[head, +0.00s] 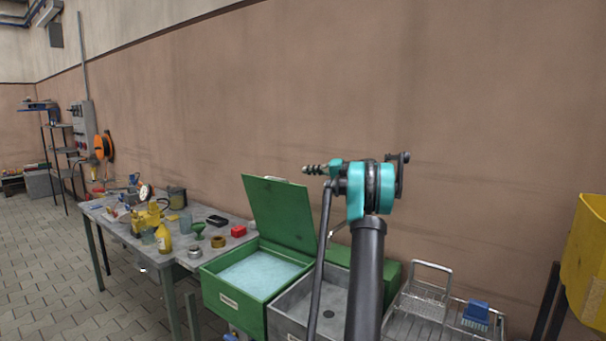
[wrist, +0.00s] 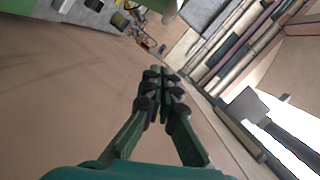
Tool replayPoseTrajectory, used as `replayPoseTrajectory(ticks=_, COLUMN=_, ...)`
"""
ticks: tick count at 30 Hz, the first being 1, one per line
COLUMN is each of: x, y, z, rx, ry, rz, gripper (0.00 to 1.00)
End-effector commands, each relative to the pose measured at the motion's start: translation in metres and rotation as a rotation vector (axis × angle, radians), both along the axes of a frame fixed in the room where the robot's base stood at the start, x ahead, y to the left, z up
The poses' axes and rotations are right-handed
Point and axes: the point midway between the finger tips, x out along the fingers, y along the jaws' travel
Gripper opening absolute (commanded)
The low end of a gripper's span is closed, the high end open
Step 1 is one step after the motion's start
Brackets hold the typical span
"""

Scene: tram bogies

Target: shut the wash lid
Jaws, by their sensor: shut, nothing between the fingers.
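The green wash lid (head: 282,212) stands open and nearly upright at the back of the green wash tub (head: 236,312) in the head view. The tub holds pale bluish water (head: 256,271). My gripper (head: 305,169) is raised above and to the right of the lid's top edge, pointing left, apart from the lid. In the wrist view my gripper (wrist: 160,73) is shut and empty, its dark green fingers together at the tips. A green surface (wrist: 20,5) shows at that view's top left corner; I cannot tell which part it is.
A grey basin (head: 290,310) adjoins the tub, partly hidden by my arm. A wire basket (head: 419,302) and a blue-topped brush (head: 476,314) are to its right. A workbench (head: 205,222) with bottles and tools stands left. A yellow bin (head: 588,260) is at far right.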

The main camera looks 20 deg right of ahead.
Motion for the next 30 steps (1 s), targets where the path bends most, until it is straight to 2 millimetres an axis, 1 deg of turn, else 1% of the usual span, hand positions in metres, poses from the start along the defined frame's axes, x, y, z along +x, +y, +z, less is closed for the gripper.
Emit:
replayPoseTrajectory(ticks=1, x=0.006, y=0.009, z=-0.001, rx=0.000, ry=0.000, rz=0.004, gripper=0.00)
replayPoseTrajectory(ticks=12, x=0.054, y=0.062, z=-0.009, rx=0.000, ry=0.001, rz=0.003, gripper=0.00)
replayPoseTrajectory(ticks=13, x=0.053, y=0.066, z=-0.010, rx=0.000, ry=0.001, rz=0.003, gripper=0.00)
replayPoseTrajectory(ticks=15, x=0.045, y=0.073, z=-0.016, rx=0.000, ry=0.000, rz=0.002, gripper=0.00)
replayPoseTrajectory(ticks=18, x=0.039, y=0.081, z=-0.022, rx=-0.001, ry=0.001, rz=0.002, gripper=0.00)
replayPoseTrajectory(ticks=21, x=0.035, y=0.086, z=-0.025, rx=0.000, ry=0.000, rz=0.001, gripper=0.00)
replayPoseTrajectory(ticks=30, x=0.032, y=0.090, z=-0.027, rx=0.000, ry=0.000, rz=0.001, gripper=0.00)
